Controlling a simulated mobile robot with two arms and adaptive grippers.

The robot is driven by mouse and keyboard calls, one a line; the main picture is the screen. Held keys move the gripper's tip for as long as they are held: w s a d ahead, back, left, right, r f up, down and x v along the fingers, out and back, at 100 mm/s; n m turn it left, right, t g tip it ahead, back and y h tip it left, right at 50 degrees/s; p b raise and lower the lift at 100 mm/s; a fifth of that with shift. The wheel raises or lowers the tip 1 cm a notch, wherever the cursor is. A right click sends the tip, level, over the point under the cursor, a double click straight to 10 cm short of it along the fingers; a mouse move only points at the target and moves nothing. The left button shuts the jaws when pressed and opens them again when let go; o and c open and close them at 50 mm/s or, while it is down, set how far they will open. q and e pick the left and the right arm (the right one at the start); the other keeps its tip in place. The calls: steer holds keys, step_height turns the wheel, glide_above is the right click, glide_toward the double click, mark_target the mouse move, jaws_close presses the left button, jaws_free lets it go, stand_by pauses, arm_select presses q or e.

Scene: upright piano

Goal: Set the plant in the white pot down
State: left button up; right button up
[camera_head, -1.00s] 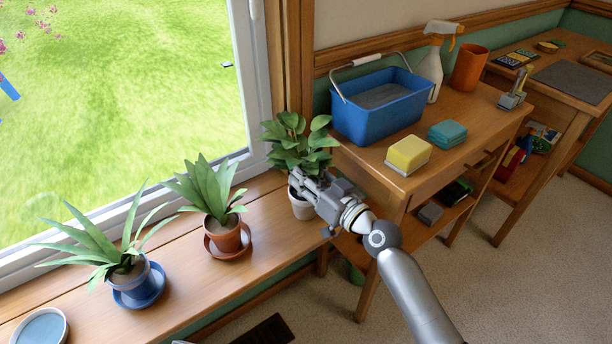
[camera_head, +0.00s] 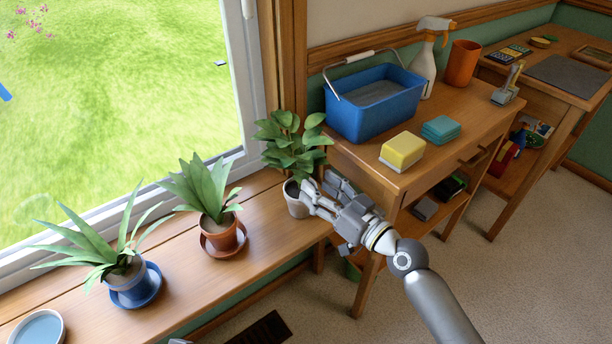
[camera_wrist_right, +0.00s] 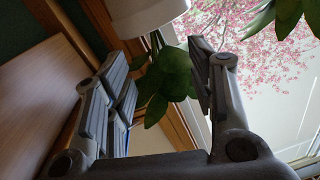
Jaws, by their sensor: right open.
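The plant in the white pot (camera_head: 296,200) stands upright on the right end of the wooden windowsill (camera_head: 262,208), its broad green leaves (camera_head: 292,146) close to the window frame. My right gripper (camera_head: 318,188) is open and empty just right of the pot; in the head view its fingertips overlap the pot's right edge. In the right wrist view the white pot (camera_wrist_right: 148,14) shows at the top, beyond the open fingers, with leaves below it. I cannot tell whether a finger still touches it. My left gripper is not in view.
The wooden table (camera_head: 446,130) on the right holds a blue bucket (camera_head: 372,112), a yellow sponge (camera_head: 402,152) and a spray bottle (camera_head: 426,66).

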steer(key=s+d+f+g+h, duration=0.25)
steer(key=s+f, duration=0.25)
steer(key=s, duration=0.3)
steer(key=s+d+f+g+h, duration=0.1)
steer(key=s+f+g, duration=0.2)
steer(key=s+f, duration=0.4)
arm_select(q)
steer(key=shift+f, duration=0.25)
arm_select(e)
steer(key=s+d+f+m+g+h, duration=0.2)
steer(key=s+d+h, duration=0.2)
steer(key=s+d, duration=0.2)
steer(key=s+d+f+m+g+h, duration=0.1)
steer(key=s+d+f+g+h, duration=0.1)
steer(key=s+d, duration=0.5)
steer(key=shift+s+f+m+g+h, duration=0.4)
steer(key=shift+s+f+h, duration=0.15)
steer(key=shift+s+h, duration=0.5)
